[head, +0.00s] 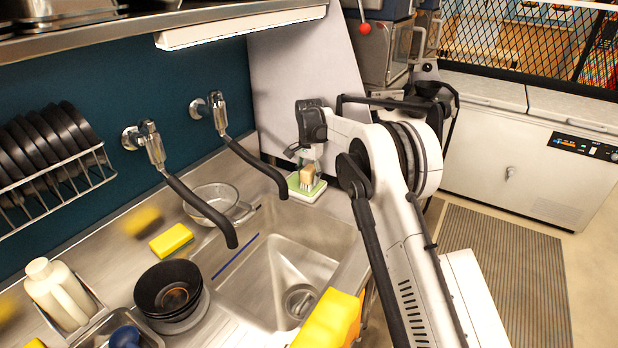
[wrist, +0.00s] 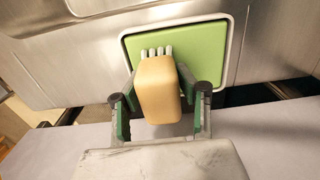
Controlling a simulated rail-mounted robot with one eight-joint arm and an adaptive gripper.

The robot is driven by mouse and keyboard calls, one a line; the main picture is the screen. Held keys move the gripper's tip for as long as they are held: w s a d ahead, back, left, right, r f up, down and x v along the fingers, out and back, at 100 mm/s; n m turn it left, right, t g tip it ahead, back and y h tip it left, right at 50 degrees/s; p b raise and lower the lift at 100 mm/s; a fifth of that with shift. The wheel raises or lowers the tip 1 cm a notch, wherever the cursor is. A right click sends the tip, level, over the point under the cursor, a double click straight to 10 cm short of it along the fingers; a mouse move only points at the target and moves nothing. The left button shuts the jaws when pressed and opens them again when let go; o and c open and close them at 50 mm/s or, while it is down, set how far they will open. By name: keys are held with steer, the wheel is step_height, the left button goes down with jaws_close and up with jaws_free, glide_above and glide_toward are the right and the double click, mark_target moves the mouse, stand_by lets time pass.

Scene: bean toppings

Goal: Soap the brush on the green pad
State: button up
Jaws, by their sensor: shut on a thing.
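The brush (wrist: 160,95) has a tan wooden block body and white bristles. My gripper (wrist: 158,95) is shut on the brush's block, with one finger on each side. The green pad (wrist: 206,50) lies in a white-rimmed tray, and the bristles show against it in the wrist view. Whether they touch it cannot be told for certain. In the head view, the brush (head: 307,176) is over the green pad (head: 309,193) at the far right corner of the sink. My arm partly hides the gripper there.
The metal sink (head: 285,270) is in front of the pad, with two black-spouted taps (head: 200,208) reaching over it. A glass bowl (head: 212,200), a yellow sponge (head: 171,240) and stacked black bowls (head: 168,290) stand on the left counter. A grey panel (head: 300,90) rises behind the pad.

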mark_target(309, 168)
steer(key=shift+r+p, duration=1)
steer(key=shift+r, duration=2.55)
